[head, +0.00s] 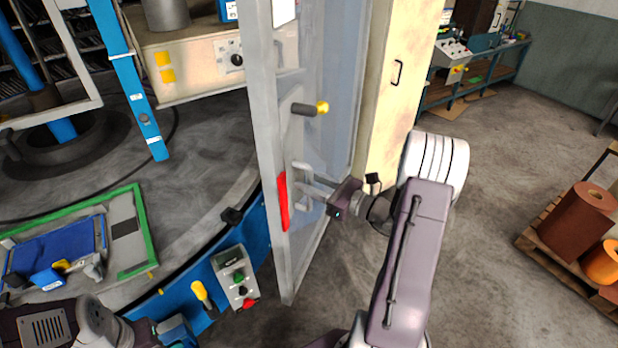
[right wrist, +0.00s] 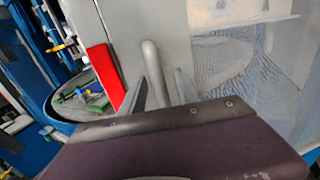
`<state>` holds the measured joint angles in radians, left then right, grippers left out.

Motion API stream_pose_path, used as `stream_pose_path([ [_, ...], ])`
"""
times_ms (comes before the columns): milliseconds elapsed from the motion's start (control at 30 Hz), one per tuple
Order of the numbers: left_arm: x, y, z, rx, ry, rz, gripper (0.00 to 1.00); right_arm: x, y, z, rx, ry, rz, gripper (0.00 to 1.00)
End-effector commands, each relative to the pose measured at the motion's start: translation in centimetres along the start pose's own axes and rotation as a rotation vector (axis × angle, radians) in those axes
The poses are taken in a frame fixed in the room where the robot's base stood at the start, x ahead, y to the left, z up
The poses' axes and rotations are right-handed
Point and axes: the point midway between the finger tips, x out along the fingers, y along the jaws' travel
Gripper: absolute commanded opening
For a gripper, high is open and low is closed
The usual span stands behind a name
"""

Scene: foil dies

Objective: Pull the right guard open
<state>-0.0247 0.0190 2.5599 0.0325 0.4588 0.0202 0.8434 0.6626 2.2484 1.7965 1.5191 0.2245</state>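The right guard (head: 263,120) is a tall grey-framed door with a clear panel and a red strip (head: 283,202) on its edge. It stands swung out at an angle from the round machine. Its light grey bar handle (head: 301,168) is on the face towards my right arm; the handle also shows in the right wrist view (right wrist: 151,58). My right gripper (head: 306,192) is at the handle. Its two fingers stand apart with the bar between them, and a gap shows on one side. My left gripper (head: 152,331) is low at the left; its fingers are not clear.
A control box (head: 236,277) with buttons is on the blue machine edge. A beige cabinet (head: 398,75) stands just behind the guard. A pallet with brown rolls (head: 578,222) is at the right. Grey floor between is clear.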

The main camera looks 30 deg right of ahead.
Motion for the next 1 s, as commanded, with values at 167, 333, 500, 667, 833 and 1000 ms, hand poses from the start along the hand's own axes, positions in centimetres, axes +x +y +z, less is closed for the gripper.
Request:
stream_pose_path([
  [167, -0.07, 0.00, 0.00, 0.000, 0.000, 0.000, 0.36, 0.39, -0.02, -0.03, -0.001, 0.000, -0.001, 0.38],
  [333, -0.06, 0.00, 0.00, 0.000, 0.000, 0.000, 0.36, 0.36, -0.01, -0.04, -0.001, 0.001, 0.000, 0.21],
  [500, -0.06, 0.00, 0.00, 0.000, 0.000, 0.000, 0.36, 0.35, 0.00, -0.04, -0.001, 0.001, 0.000, 0.00],
  [667, -0.06, 0.00, 0.00, 0.000, 0.000, 0.000, 0.36, 0.34, 0.00, -0.03, -0.001, 0.001, 0.000, 0.00],
  [833, -0.06, 0.00, 0.00, 0.000, 0.000, 0.000, 0.36, 0.33, 0.00, -0.03, -0.001, 0.001, 0.000, 0.00],
  [1000, -0.06, 0.00, 0.00, 0.000, 0.000, 0.000, 0.36, 0.33, 0.00, -0.02, -0.001, 0.001, 0.000, 0.00],
])
